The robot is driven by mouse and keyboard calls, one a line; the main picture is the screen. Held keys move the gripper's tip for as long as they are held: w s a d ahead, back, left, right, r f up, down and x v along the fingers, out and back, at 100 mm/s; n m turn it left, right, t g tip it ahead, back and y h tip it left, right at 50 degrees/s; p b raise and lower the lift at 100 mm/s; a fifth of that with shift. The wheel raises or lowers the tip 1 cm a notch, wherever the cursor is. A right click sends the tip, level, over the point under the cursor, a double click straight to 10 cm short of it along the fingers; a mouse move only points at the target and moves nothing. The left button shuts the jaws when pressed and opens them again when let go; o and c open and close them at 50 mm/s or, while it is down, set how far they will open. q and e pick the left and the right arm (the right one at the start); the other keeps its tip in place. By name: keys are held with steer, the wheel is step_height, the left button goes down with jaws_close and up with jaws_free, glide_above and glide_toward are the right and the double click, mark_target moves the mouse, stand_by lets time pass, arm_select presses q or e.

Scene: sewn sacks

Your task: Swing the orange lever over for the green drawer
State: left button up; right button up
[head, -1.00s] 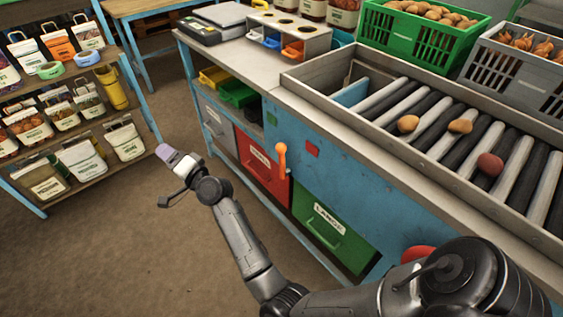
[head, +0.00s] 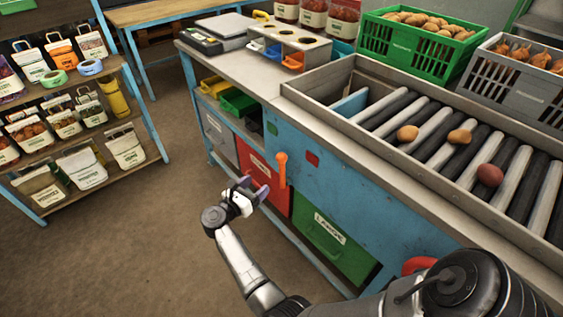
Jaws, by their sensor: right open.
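The orange lever (head: 282,170) stands about upright on the blue front of the bench, its round knob at the top. It sits between the red drawer (head: 256,164) on its left and the green drawer (head: 332,243) on its lower right. The green drawer bears a white label reading LARGE and looks shut. My right gripper (head: 254,189) is open and empty, its purple-grey fingertips just left of the lever in the picture, in front of the red drawer. I see no contact with the lever. My left gripper is out of view.
A roller conveyor (head: 440,135) with several potatoes runs along the bench top. A green crate (head: 415,40) and a grey crate (head: 515,80) stand behind it. A shelf (head: 75,185) of bags is at left. The floor between shelf and bench is clear.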

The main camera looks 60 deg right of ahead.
mark_target(280, 163)
steer(key=d, duration=0.4)
steer(key=s+d+b, duration=0.1)
steer(key=d, duration=0.3)
steer(key=d+b, duration=0.1)
steer(key=d, duration=0.3)
steer(key=shift+s+d, duration=0.1)
steer(key=shift+s, duration=0.15)
steer(key=shift+s+d+b, duration=0.1)
steer(key=shift+d+b, duration=0.2)
steer(key=shift+d, duration=0.5)
